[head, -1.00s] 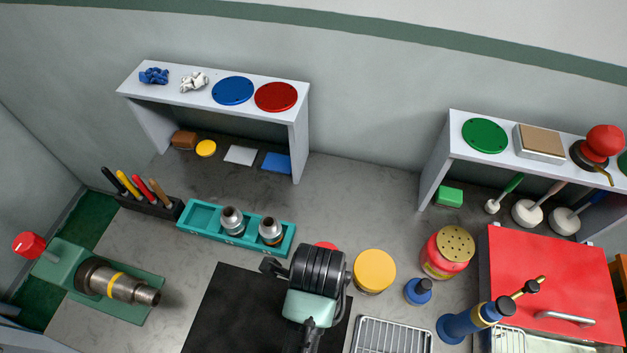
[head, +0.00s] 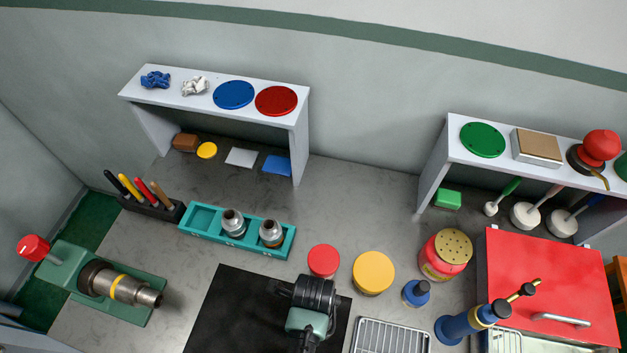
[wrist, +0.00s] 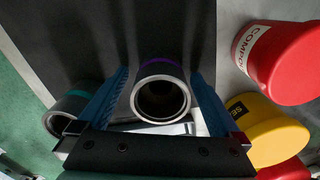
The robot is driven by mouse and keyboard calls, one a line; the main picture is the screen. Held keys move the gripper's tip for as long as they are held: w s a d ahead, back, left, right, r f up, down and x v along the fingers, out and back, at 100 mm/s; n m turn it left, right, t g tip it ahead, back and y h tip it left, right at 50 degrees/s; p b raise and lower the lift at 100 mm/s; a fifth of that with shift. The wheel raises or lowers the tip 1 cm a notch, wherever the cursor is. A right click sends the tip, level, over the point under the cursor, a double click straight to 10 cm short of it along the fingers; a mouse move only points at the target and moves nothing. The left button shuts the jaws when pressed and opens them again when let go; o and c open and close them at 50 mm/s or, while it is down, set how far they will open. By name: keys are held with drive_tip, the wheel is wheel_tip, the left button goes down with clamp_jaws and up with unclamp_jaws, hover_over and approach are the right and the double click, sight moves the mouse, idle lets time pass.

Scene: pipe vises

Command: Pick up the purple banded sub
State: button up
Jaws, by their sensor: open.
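The purple banded sub (wrist: 160,98) shows in the wrist view as a grey metal tube with a dark open bore facing the camera. A purple band shows along its top edge. My gripper (wrist: 158,82) is open, with one blue finger on each side of the sub. I cannot tell whether either finger touches it. In the head view my gripper (head: 312,298) is over the black mat, and the purple sub is hidden behind my arm. A second sub with a teal band (wrist: 72,108) lies just outside the left finger in the wrist view.
A red container (wrist: 285,62) and a yellow container (wrist: 262,130) stand right of my gripper. A teal rack (head: 190,228) holds two fittings behind the mat (head: 235,310). A green vise (head: 70,262) holds a yellow-banded pipe at left. A wire rack (head: 392,335) lies right of the mat.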

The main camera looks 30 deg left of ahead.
clamp_jaws()
idle(0.4)
drive_tip(key=shift+r, duration=0.1)
